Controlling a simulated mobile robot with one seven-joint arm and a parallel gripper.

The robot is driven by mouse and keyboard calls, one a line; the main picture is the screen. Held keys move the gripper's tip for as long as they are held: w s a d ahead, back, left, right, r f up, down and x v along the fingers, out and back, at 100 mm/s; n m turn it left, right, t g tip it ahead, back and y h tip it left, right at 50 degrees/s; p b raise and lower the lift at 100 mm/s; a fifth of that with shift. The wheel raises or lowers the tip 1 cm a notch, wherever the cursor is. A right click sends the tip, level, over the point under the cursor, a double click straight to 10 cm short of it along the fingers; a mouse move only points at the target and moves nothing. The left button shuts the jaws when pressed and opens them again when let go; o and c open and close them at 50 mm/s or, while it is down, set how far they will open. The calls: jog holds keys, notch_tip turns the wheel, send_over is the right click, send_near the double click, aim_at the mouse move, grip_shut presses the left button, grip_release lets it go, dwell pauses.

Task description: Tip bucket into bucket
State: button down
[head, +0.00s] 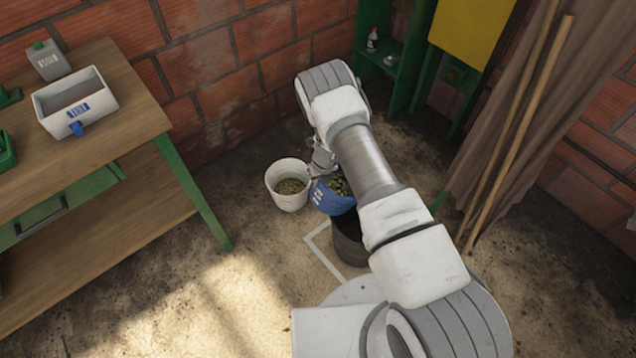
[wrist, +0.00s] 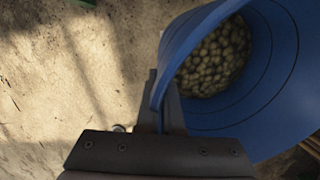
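A blue bucket (head: 331,203) with a white label holds greenish-brown beans or pellets. It also shows large in the wrist view (wrist: 277,60), with the contents lying at its bottom. My gripper (wrist: 163,95) is shut on the blue bucket's rim, one finger on each side of the wall. In the head view my gripper (head: 322,160) is at the bucket's far side, partly hidden. A white bucket (head: 291,200) with similar contents stands on the floor just left of the blue one. A dark bin (head: 349,247) stands below and in front of the blue bucket. My arm hides part of both; the blue bucket's exact tilt is unclear.
A wooden workbench (head: 130,110) on the left carries a white tray (head: 105,102) and a grey container (head: 48,62). A green shelf (head: 400,70) stands at the back. Wooden poles (head: 520,130) and a brown curtain are on the right. The floor at front left is clear.

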jog(key=shift+w+r+t+y+p, duration=0.15)
jog(key=shift+r+y+p, duration=0.35)
jog(key=shift+r, duration=0.5)
jog(key=shift+s+r+t+y+p, duration=0.1)
jog(key=shift+r+t+y+p, duration=0.15)
jog(key=shift+r+y+p, duration=0.5)
jog(key=shift+d+r+b, duration=0.15)
jog(key=shift+r+b, duration=0.15)
jog(key=shift+b, duration=0.25)
jog(key=s+d+t+y+b, duration=0.1)
jog(key=d+y+b, duration=0.3)
jog(key=b, duration=0.2)
jog(key=s+d+t+y+b, duration=0.2)
jog(key=d+y+b, duration=0.3)
jog(key=b, duration=0.2)
jog(key=s+d+t+y+b, duration=0.1)
jog(key=d+y+b, duration=0.3)
jog(key=d+b, duration=0.1)
jog(key=shift+s+d+m+t+y+b, duration=0.2)
jog(key=shift+s+m+t+y+b, duration=0.15)
jog(key=shift+b, duration=0.55)
jog(key=s+d+t+y+b, duration=0.1)
jog(key=s+d+y+b, duration=0.1)
jog(key=d, duration=0.4)
jog(key=shift+d+f+t+y+b, duration=0.15)
jog(key=shift+d+t+y+b, duration=0.15)
jog(key=shift+y+b, duration=0.8)
jog(key=shift+d+m+h, duration=0.1)
jog(key=shift+m+h, duration=0.15)
jog(key=shift+h, duration=0.05)
